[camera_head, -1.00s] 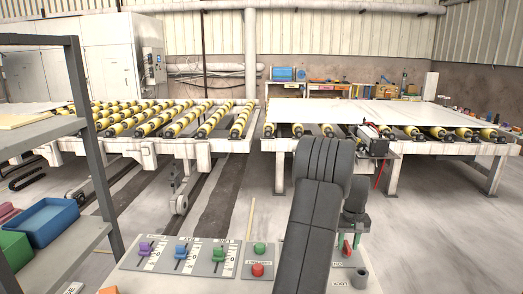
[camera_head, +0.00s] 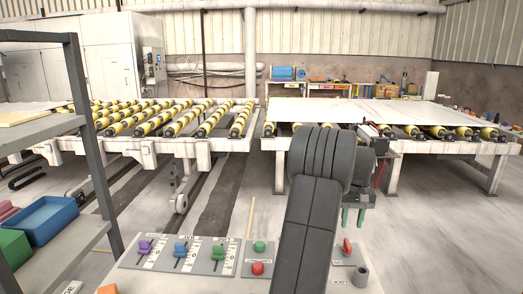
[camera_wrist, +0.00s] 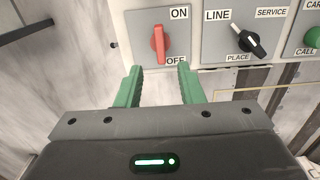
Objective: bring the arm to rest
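My gripper (camera_head: 353,216) hangs fingers-down above the control panel (camera_head: 225,281), to the right of my dark arm link. In the wrist view its green fingers (camera_wrist: 159,82) are spread apart with nothing between them. A red rotary switch (camera_wrist: 159,43) lies just beyond the fingertips, apart from them, with ON and OFF labels on its right. Its handle lies roughly up and down in that view. The same red switch (camera_head: 347,247) shows below the gripper in the head view. My arm link hides part of the panel.
The panel also bears purple, blue and green sliders (camera_head: 181,251), and green and red buttons (camera_head: 258,268). A shelf with a blue bin (camera_head: 47,222) stands at the left. Roller tables (camera_head: 160,150) stand behind, the right one bearing a pale slab (camera_head: 350,110).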

